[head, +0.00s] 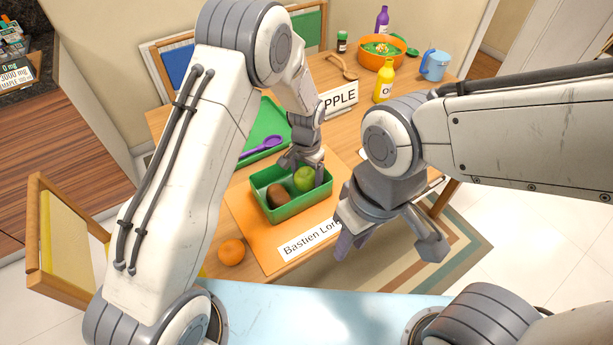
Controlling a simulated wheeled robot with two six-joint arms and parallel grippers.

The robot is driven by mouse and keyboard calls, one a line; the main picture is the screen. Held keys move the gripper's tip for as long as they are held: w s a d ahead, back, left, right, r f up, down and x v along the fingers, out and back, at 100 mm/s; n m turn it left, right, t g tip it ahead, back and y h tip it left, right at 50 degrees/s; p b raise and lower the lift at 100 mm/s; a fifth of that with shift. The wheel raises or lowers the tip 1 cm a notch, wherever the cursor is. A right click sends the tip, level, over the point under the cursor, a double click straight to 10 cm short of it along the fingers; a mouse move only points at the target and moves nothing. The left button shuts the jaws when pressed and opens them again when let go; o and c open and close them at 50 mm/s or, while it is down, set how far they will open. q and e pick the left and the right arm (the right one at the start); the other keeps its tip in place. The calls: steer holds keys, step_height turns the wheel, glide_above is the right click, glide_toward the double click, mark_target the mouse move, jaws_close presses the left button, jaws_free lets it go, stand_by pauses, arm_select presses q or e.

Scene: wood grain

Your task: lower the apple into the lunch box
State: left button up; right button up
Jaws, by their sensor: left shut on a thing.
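The green lunch box (287,211) stands open on the orange mat. A green apple (304,180) is inside the box walls at its right end, and my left gripper (306,172) is shut on it from above. I cannot tell whether the apple touches the box floor. A brown, round-ended fruit (277,194) lies in the box to the left of the apple. My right gripper (391,243) hangs to the right of the box, its fingers spread apart and nothing visible between them.
An orange fruit (231,252) lies left of the mat (242,208). A name card (308,242) lies in front of the box. A green tray (267,124) with a purple spoon (262,146) is behind it. A bowl (381,54), yellow bottle (384,80) and blue jug (434,65) stand at the back.

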mark_target(307, 172)
arm_select(q)
steer(key=o, duration=1.3)
step_height(307, 172, up, 10)
steer(key=shift+r, duration=0.25)
steer(key=s+d+r, duration=0.3)
steer(key=s+r, duration=0.7)
steer(key=s, duration=0.3)
steer(key=shift+m+h, duration=0.5)
steer(key=shift+m, duration=0.1)
steer(key=s+a+r, duration=0.1)
steer(key=s, duration=0.4)
steer(key=s+a+p, duration=0.1)
steer(key=s, duration=0.4)
steer(key=s+a+r, duration=0.1)
steer(key=s, duration=0.4)
steer(key=shift+s+a+r, duration=0.25)
steer(key=shift+s+r, duration=0.05)
steer(key=shift+s, duration=0.1)
